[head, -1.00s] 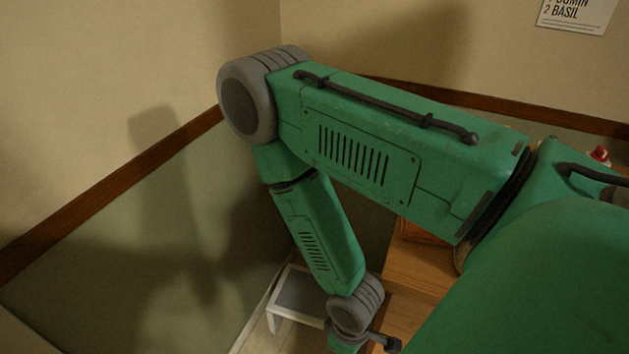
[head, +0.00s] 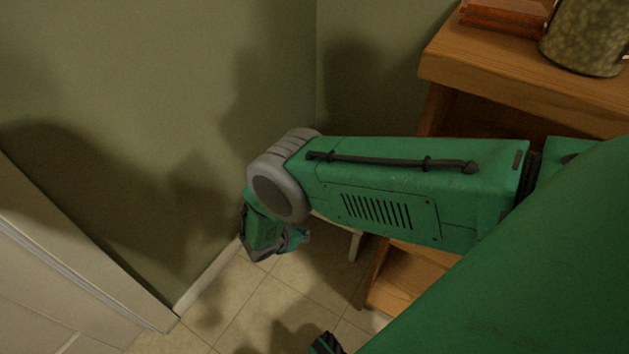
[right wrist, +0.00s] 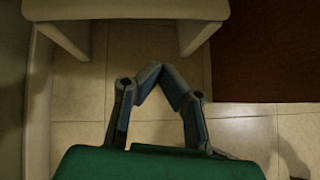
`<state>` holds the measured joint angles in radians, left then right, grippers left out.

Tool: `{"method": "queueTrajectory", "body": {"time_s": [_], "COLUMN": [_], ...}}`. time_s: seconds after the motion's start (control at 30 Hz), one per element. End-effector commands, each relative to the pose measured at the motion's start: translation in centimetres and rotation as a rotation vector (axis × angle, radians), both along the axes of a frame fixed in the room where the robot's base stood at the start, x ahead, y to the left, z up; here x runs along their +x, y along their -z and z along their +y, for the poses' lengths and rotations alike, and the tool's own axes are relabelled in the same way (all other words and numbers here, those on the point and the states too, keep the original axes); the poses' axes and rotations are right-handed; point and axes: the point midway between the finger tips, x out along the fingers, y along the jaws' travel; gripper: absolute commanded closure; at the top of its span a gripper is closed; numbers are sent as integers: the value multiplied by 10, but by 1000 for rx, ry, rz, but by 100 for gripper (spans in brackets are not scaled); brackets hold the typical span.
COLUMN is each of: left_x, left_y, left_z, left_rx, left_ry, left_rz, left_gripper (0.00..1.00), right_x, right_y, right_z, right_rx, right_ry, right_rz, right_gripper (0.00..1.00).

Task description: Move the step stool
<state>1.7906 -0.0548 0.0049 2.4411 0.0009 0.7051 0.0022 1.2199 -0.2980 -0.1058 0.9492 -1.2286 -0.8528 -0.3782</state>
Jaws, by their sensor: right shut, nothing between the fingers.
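The step stool (head: 355,246) is mostly hidden behind my right arm in the head view; a pale leg shows below the arm. In the right wrist view, the edge of its pale seat (right wrist: 125,10) spans the top, with one leg on the left and one on the right. My right gripper (head: 300,237) hangs low beside the stool in the head view. In the right wrist view its fingers (right wrist: 157,75) meet at the tips, shut and empty, below the seat edge in the picture and between the legs. I cannot tell whether they touch the stool.
A wooden shelf unit (head: 505,72) stands at the right with a speckled container (head: 585,38) and a reddish-brown box (head: 507,14) on top. Green walls meet behind the stool. A white panel (head: 60,270) is at the left. Tiled floor (head: 265,305) is open in front.

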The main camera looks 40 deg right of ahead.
Motion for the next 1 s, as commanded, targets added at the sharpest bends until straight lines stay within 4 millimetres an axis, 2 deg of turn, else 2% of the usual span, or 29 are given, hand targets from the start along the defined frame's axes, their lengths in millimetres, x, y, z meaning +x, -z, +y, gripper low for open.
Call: {"method": "queueTrajectory", "body": {"time_s": [0.4,0.63,1.0], "left_x": [-1,0,-1], "left_y": [42,43,43], "left_z": [0,0,0], "left_rx": [0,0,0], "left_ry": [0,0,0], "left_rz": [1,1,1], "left_gripper": [100,100,100], "right_x": [12,19,22], "right_y": [67,63,62], "right_z": [-62,-91,-99], "right_rx": [5,4,5], "right_ry": [8,7,4], "right_rz": [1,1,1], "right_gripper": [100,100,100]}}
